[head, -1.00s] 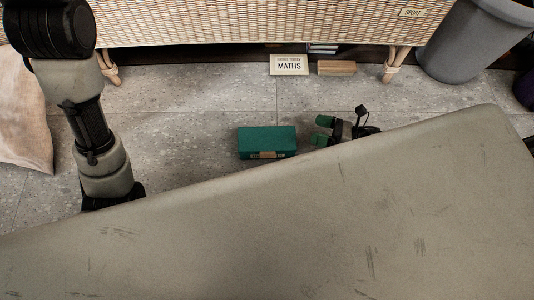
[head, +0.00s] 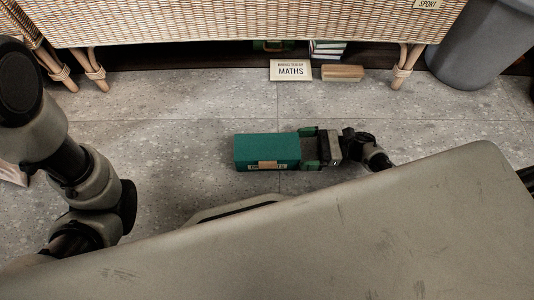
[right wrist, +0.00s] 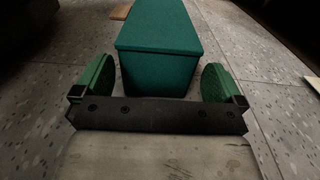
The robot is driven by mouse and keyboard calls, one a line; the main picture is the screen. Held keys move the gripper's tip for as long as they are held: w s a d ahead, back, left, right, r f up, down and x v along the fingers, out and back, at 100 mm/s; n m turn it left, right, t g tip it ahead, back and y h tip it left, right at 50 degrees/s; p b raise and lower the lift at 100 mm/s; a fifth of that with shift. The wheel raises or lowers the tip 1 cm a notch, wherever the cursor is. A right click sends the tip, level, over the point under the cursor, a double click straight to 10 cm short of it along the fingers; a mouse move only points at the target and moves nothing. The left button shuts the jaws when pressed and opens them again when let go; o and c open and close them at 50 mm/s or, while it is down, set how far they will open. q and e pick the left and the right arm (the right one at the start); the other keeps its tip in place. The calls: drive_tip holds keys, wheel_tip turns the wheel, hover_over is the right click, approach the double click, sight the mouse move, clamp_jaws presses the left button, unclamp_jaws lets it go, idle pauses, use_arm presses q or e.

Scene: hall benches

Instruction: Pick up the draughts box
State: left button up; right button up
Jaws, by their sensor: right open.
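The draughts box (head: 266,148) is a green box with a tan label on its front. It lies on the grey floor in the middle of the head view. My right gripper (head: 310,149) is at the box's right end, low to the floor. In the right wrist view the box (right wrist: 160,40) lies straight ahead, with its near end between the green fingertips of my right gripper (right wrist: 158,82). The fingers are open, with a gap showing on each side of the box. My left arm comes in from the left; its gripper is not visible.
A wicker bench (head: 240,22) stands at the back, with a MATHS card (head: 291,70) and a wooden block (head: 342,73) on the floor by its front edge. A grey bin (head: 478,45) stands at the back right.

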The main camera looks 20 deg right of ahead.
sight(289, 149)
drive_tip(key=b+x, duration=0.1)
drive_tip(key=x, duration=0.3)
drive_tip(key=shift+a+b, duration=0.25)
drive_tip(key=shift+b, duration=0.15)
drive_tip(key=shift+a+r, duration=0.1)
drive_tip(key=shift+a, duration=0.1)
drive_tip(key=shift+c, duration=0.5)
drive_tip(key=c, duration=1.1)
drive_tip(key=shift+r, duration=0.1)
